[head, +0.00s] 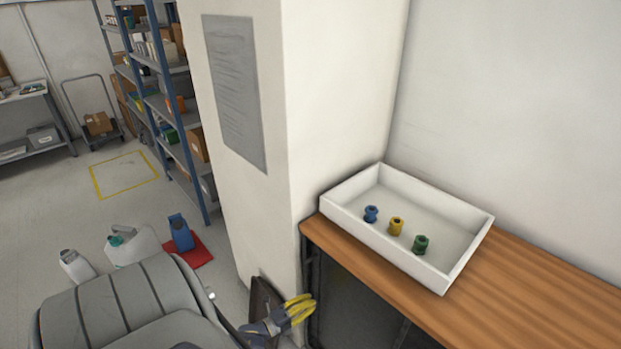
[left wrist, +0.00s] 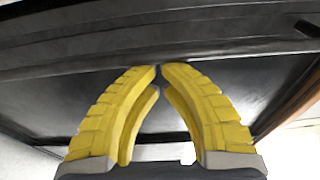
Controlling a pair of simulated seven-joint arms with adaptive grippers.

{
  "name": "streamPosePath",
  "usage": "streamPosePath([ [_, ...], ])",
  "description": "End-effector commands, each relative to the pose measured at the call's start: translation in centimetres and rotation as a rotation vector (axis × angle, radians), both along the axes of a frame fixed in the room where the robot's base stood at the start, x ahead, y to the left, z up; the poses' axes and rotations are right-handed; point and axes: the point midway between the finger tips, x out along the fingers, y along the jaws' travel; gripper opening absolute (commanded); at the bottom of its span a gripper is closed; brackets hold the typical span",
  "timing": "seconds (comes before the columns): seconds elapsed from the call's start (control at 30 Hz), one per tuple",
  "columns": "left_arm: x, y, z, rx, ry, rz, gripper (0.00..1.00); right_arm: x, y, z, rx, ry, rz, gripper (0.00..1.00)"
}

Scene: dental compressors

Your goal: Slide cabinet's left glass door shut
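The cabinet has a wooden top (head: 540,285) and a dark front panel (head: 350,290) beneath it, seen at a steep angle. I cannot tell the left glass door from the rest of the dark front or how far it stands open. My left gripper (head: 302,308) is at the cabinet's left end, below the top. In the left wrist view its yellow fingers (left wrist: 160,70) come together at the tips, with nothing visible held between them. A dark panel (left wrist: 60,100) and a dark rail (left wrist: 100,45) lie beyond the tips; contact is unclear. My right gripper is not in view.
A white tray (head: 345,220) with blue, yellow and green fittings (head: 396,226) sits on the cabinet top. A white pillar (head: 300,110) stands close to the cabinet's left end. Shelving (head: 165,105) and jugs (head: 132,245) are further left.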

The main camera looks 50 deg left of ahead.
Motion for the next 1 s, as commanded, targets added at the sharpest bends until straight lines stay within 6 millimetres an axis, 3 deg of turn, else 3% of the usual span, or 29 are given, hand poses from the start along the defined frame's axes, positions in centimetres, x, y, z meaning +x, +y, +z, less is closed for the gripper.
streamPosePath([
  [0.17, 0.2, -0.6, 0.0, 0.000, 0.000, 0.002, 0.00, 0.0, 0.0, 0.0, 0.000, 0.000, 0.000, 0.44],
  [0.4, 1.2, -4.8, 0.0, -0.003, -0.002, -0.009, 0.00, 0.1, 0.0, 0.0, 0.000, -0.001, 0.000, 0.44],
  [0.7, -4.9, -3.4, -0.1, 0.001, 0.003, -0.008, 0.00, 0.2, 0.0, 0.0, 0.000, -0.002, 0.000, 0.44],
  [1.0, -8.1, -2.9, 0.0, 0.000, 0.001, -0.010, 0.00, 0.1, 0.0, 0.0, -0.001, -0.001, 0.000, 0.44],
])
